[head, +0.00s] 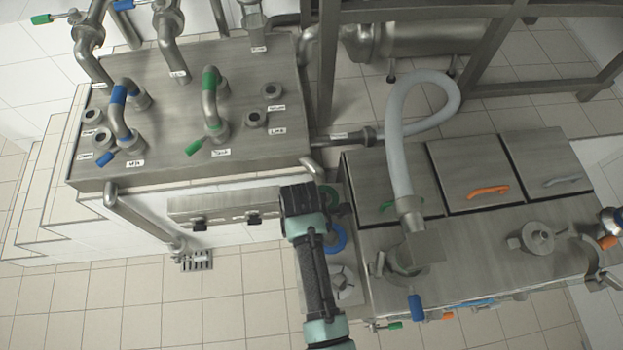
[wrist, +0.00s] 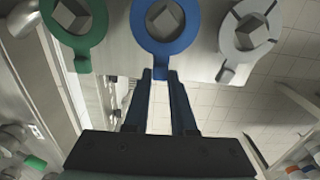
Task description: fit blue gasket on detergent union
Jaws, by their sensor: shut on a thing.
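The blue gasket (wrist: 188,36) is a flat ring with a small tab, around a square peg in the wrist view. My gripper (wrist: 160,73) is shut on its tab, with the two dark blue fingers close together. In the head view the blue gasket (head: 338,238) shows partly beside my arm, on a narrow rack at the left end of the steel bench. My fingers are hidden there behind the arm. Several pipe unions stand on the steel tank (head: 165,165) and on the bench. Their labels are too small to read, so I cannot tell which is the detergent union.
A green gasket (wrist: 68,47) and a white gasket (wrist: 238,48) sit on pegs on either side of the blue one. A pale hose (head: 395,150) loops down to the bench (head: 470,245). Pipes with blue and green handles rise from the tank. The tiled floor at front left is clear.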

